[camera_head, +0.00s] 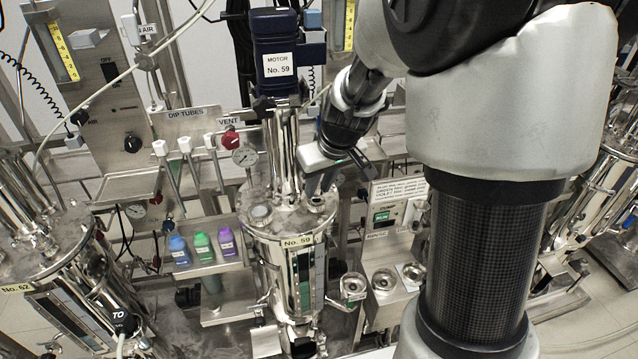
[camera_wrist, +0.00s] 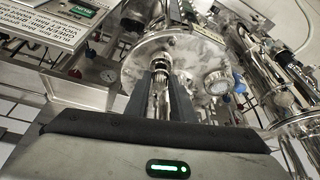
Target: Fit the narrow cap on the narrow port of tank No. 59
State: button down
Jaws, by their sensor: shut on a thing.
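Tank No. 59 (camera_head: 297,241) is a shiny steel vessel with a round lid, standing in the middle of the head view; its lid (camera_wrist: 205,60) also shows in the wrist view. My gripper (camera_head: 315,190) reaches down to the right part of the lid. In the wrist view my gripper (camera_wrist: 158,85) is shut on a small shiny metal piece, which looks like the narrow cap (camera_wrist: 159,72). The piece is over or at a port near the lid's edge; the fingers hide the narrow port, and I cannot tell whether they touch. Another round port (camera_head: 261,212) shows on the lid's left.
The motor (camera_head: 277,65) and shiny columns rise behind the lid. A gauge (camera_head: 245,156) stands behind left. Blue, green and purple bottles (camera_head: 203,246) sit on a shelf at left. Round metal parts (camera_head: 384,279) lie on the right shelf. Tank No. 62 (camera_head: 50,250) is far left.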

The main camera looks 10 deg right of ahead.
jog(key=shift+f+b, duration=0.85)
jog(key=shift+b, duration=0.05)
dwell(0.9)
jog(key=c, duration=1.1)
grip_release()
jog(key=shift+r+p, duration=2.8)
jog(key=shift+r, duration=1.2)
